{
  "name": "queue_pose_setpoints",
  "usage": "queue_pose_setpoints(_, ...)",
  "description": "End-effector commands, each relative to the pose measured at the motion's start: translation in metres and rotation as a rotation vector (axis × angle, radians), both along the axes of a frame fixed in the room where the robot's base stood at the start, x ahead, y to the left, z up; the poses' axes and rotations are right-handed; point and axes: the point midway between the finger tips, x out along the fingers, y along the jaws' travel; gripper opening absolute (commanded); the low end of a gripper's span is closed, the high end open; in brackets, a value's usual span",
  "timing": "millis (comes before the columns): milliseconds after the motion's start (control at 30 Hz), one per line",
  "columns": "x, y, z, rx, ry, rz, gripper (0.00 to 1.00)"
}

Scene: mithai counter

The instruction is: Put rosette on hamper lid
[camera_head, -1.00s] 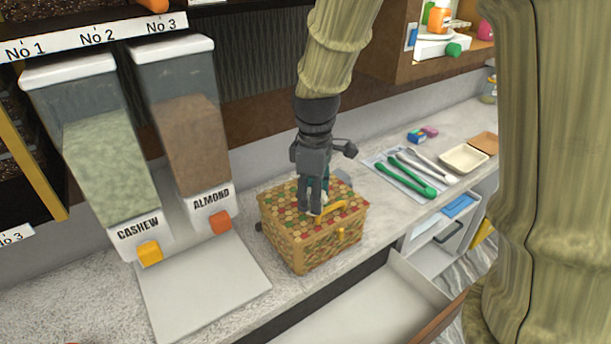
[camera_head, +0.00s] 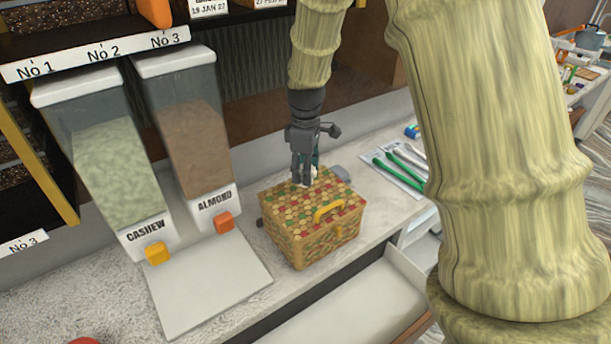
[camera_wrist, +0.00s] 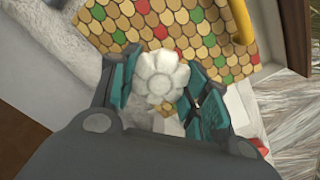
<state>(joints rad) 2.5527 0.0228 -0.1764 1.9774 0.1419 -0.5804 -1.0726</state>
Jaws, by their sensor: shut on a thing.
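The hamper (camera_head: 325,246) is a woven basket-like box with a scale-patterned lid (camera_head: 298,207) in tan, red and green and a yellow handle (camera_head: 328,210). It stands closed on the counter. My gripper (camera_head: 304,180) points down at the back edge of the lid. It is shut on the white flower-shaped rosette (camera_wrist: 162,75), which sits between the teal fingers in the wrist view. In that view the lid (camera_wrist: 190,28) lies beyond the rosette. I cannot tell whether the rosette touches the lid.
Cashew (camera_head: 115,165) and almond (camera_head: 185,130) dispensers stand left of the hamper, with a white board (camera_head: 210,285) in front of them. Green-handled tongs (camera_head: 392,173) lie to the right. An open drawer (camera_head: 360,300) juts out below the counter front.

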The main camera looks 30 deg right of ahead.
Motion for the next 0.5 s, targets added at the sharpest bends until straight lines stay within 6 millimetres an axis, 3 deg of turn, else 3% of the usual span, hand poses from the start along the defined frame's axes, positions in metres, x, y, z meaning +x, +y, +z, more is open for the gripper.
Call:
queue_pose_setpoints(300,-0.001,0.0,-0.026,0.0,0.003,0.001,0.33)
queue_pose_setpoints(500,-0.001,0.0,-0.03,-0.001,0.001,0.0,0.33)
